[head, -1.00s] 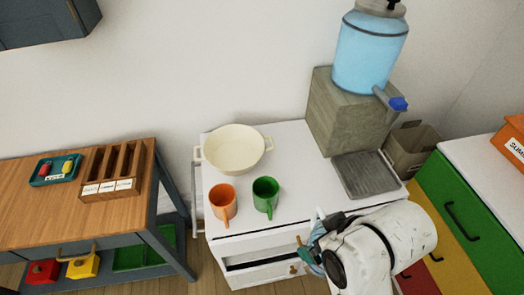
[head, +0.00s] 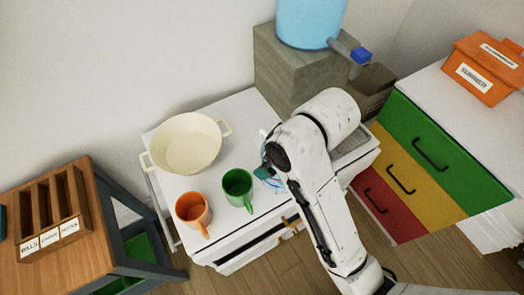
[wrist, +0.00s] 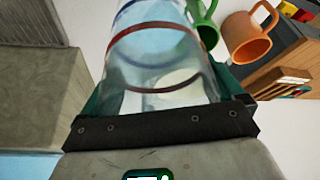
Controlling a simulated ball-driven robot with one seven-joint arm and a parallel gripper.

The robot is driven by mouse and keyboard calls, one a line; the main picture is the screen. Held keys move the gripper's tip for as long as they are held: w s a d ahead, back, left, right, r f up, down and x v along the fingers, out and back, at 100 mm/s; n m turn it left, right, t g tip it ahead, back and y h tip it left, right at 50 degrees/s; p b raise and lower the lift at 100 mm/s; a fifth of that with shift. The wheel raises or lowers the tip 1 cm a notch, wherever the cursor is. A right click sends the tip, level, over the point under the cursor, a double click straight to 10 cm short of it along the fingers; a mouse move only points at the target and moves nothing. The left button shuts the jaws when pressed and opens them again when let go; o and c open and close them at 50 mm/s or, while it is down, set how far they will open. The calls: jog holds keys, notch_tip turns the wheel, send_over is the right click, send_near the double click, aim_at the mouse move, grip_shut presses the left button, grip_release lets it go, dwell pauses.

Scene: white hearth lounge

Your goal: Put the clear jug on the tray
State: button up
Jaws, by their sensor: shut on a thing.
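The clear jug (wrist: 155,60) is between the jaws of my gripper (head: 266,174), which is shut on it. It has reddish bands and fills the middle of the wrist view. In the head view only a pale bluish bit of it shows, beside the green mug. The grey tray (head: 352,148) lies on the white cabinet top in front of the stone block. My arm hides much of it. I cannot tell whether the jug touches the cabinet top.
A green mug (head: 238,187) stands just left of my gripper, with an orange mug (head: 192,209) beyond it. A cream pot (head: 188,146) is behind them. The stone block (head: 285,62) carries a blue water dispenser (head: 308,20) with a protruding tap (head: 350,50).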

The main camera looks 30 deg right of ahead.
jog(key=w+d+f+p, duration=0.1)
jog(key=w+d+f, duration=0.1)
jog(key=w+f, duration=0.5)
jog(key=shift+d+x, duration=0.25)
jog(key=shift+x, duration=1.35)
jog(key=shift+s+f, duration=0.2)
jog(key=o, duration=0.8)
jog(key=shift+f, duration=0.1)
jog(key=shift+o, duration=0.6)
jog(key=v, duration=1.2)
